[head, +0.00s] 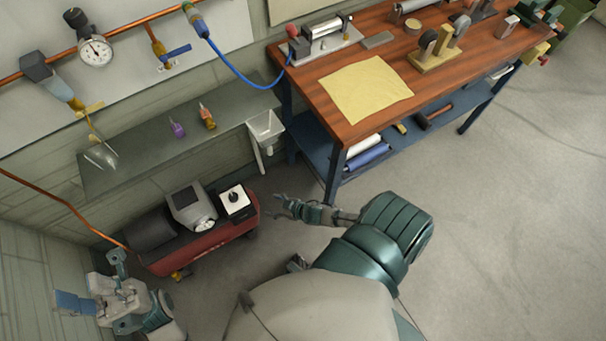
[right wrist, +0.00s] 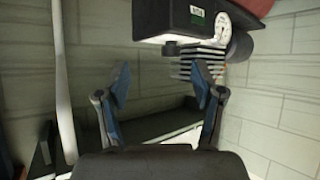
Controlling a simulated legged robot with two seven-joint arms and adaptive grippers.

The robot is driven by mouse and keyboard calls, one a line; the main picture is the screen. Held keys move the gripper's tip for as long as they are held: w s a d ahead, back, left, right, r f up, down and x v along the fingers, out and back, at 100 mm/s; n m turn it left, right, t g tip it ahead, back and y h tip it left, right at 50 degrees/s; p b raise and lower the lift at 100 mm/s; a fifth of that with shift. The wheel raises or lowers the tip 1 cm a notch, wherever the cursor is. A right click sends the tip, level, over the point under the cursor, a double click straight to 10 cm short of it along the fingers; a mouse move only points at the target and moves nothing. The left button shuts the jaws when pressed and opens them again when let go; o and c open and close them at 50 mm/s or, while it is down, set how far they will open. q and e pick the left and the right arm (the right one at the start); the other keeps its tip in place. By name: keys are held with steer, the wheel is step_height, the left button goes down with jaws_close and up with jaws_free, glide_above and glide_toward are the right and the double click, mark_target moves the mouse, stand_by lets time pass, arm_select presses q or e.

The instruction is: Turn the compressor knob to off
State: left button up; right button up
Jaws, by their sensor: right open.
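The red compressor (head: 200,237) stands on the floor by the wall. A white box (head: 235,203) on its top carries a small black knob (head: 233,196); a grey housing with a round gauge (head: 202,224) is beside it. My right gripper (head: 274,206) is open and empty, just right of the compressor and apart from it. In the right wrist view its two blue-padded fingers (right wrist: 160,87) are spread, with the box (right wrist: 185,20) and a dark knob-like part (right wrist: 171,49) beyond them. My left gripper (head: 92,285) is at lower left, near the wall; its finger opening is unclear.
A wooden workbench (head: 330,107) with a yellow cloth (head: 366,89) stands right of the compressor. A grey wall shelf (head: 150,160) hangs above it. A copper pipe (head: 70,207) runs to the compressor. Floor at right is clear.

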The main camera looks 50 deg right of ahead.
steer(key=s+f+m+g+h+p, duration=0.1)
steer(key=s+f+g+h, duration=0.1)
steer(key=s, duration=0.5)
steer(key=s+a+f+m+g+h+p, duration=0.1)
steer(key=s+f+g, duration=0.3)
steer(key=s, duration=0.4)
steer(key=shift+s+f+g+h, duration=0.2)
steer(key=shift+f+g+h, duration=0.15)
steer(key=shift+f, duration=0.4)
